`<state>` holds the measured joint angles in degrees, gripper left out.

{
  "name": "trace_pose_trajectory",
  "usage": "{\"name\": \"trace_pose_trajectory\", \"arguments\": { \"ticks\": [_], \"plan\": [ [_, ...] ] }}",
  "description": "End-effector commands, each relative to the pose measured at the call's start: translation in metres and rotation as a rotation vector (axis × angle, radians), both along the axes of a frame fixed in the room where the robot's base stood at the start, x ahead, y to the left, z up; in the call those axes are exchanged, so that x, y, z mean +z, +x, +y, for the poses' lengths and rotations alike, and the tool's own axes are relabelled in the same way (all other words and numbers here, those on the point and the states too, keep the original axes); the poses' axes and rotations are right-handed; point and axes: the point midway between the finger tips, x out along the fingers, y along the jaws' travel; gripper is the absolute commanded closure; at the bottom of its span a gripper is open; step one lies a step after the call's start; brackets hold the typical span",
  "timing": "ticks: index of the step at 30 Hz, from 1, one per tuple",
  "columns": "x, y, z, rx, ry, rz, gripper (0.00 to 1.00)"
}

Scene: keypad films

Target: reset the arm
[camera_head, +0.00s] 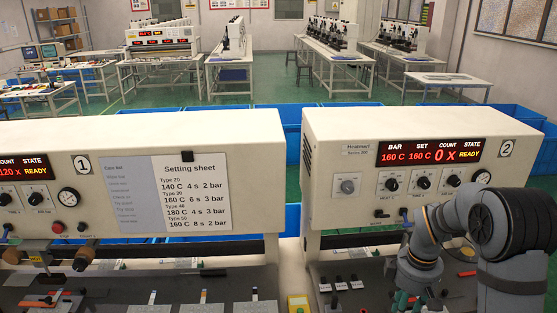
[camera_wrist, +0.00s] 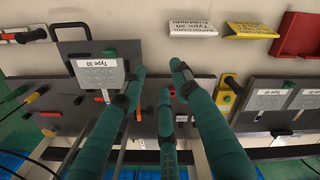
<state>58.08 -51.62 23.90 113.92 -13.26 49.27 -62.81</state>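My arm (camera_head: 440,235) is bent at the lower right of the head view, in front of heat press 2 (camera_head: 330,135). It hides part of that press's lower front and work surface. My gripper (camera_wrist: 162,75) points at the bench in the wrist view, its green fingers spread apart. No object shows between the fingertips. A dark plate with a "Type 30" label (camera_wrist: 98,75) lies to the left of the fingers.
Press 1 (camera_head: 240,125) stands at left with a setting sheet (camera_head: 190,190). Press 2's display (camera_head: 430,152) reads READY. The wrist view shows a yellow card (camera_wrist: 253,30), a white card (camera_wrist: 194,30), a red tray (camera_wrist: 297,36) and a yellow block (camera_wrist: 228,88). Blue bins stand behind.

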Motion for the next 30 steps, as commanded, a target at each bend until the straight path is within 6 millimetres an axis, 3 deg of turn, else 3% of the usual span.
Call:
{"name": "trace_pose_trajectory", "arguments": {
  "ticks": [15,22,30],
  "plan": [
    [0.018,-0.037,0.102,-0.37,-0.003,-0.006,0.7],
    [0.024,-0.057,0.128,-0.488,-0.003,-0.005,0.7],
    [0.028,-0.066,0.136,-0.537,-0.004,-0.004,0.7]
  ]
}}
